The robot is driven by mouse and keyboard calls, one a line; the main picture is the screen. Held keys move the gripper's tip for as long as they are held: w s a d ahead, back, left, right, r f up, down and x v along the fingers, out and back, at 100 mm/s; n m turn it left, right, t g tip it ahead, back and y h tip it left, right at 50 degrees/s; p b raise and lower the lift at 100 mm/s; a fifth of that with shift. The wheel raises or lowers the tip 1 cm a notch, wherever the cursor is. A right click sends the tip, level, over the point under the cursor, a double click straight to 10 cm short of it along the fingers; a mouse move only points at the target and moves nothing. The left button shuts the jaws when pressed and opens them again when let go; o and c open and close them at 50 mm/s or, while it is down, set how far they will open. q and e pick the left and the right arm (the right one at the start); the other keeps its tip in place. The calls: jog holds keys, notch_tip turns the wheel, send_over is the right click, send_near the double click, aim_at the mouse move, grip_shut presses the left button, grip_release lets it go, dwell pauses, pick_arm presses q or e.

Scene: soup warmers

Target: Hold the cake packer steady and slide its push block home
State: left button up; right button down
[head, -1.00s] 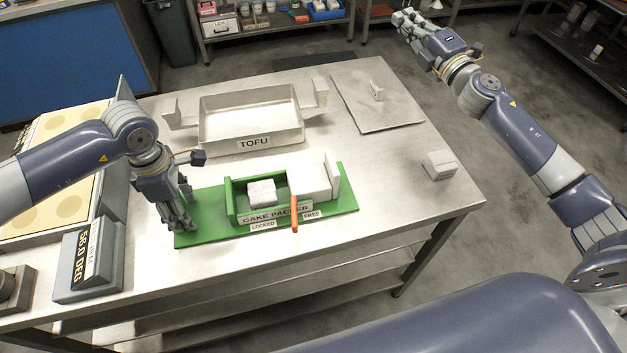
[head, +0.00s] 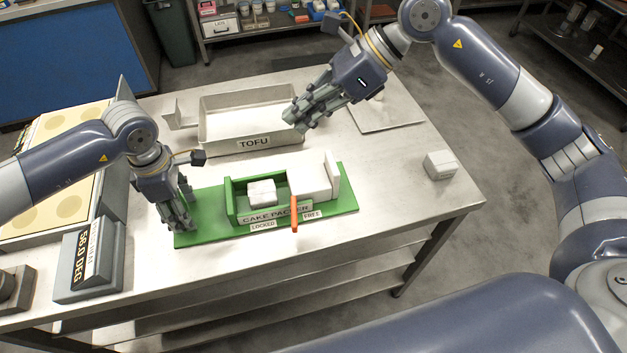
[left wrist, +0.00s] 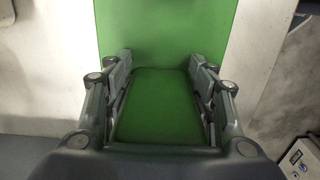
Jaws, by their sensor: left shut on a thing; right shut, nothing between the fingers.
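The cake packer has a green base (head: 345,204) on the steel table, with a green trough. A small white block (head: 262,192) sits in the trough's left part. The larger white push block (head: 312,180) with its upright end plate fills the right part. An orange lever (head: 295,215) stands between the LOCKED and FREE labels. My left gripper (head: 183,222) is shut on the base's left end; the left wrist view shows the green tab (left wrist: 153,105) between its fingers. My right gripper (head: 293,119) is shut and empty, above and behind the packer, near the tofu tray.
The TOFU tray (head: 203,132) stands behind the packer, partly covered by my right gripper. A flat plate (head: 395,122) lies at the back right. A small white box (head: 440,165) is near the right edge. A display box (head: 88,262) stands front left.

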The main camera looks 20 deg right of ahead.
aim_at(323, 174)
jog(key=s+d+f+n+h, duration=0.1)
jog(key=s+d+n+h, duration=0.15)
jog(key=d+h, duration=0.75)
jog(key=shift+n+t+y, duration=0.3)
jog(key=shift+n+y, duration=0.15)
jog(key=shift+y, duration=0.15)
jog(key=f, duration=0.8)
jog(key=w+f, duration=0.1)
jog(key=f, duration=0.3)
jog(key=shift+w+d+f, duration=0.1)
jog(key=shift+d+f, duration=0.15)
jog(key=shift+f, duration=0.1)
jog(key=shift+a, duration=0.15)
jog(key=shift+a, duration=0.35)
jog(key=shift+a, duration=0.1)
jog(key=shift+w+a+r, duration=0.1)
jog(key=shift+w+a, duration=0.05)
jog(key=shift+a, duration=3.2)
jog(key=shift+d, duration=0.6)
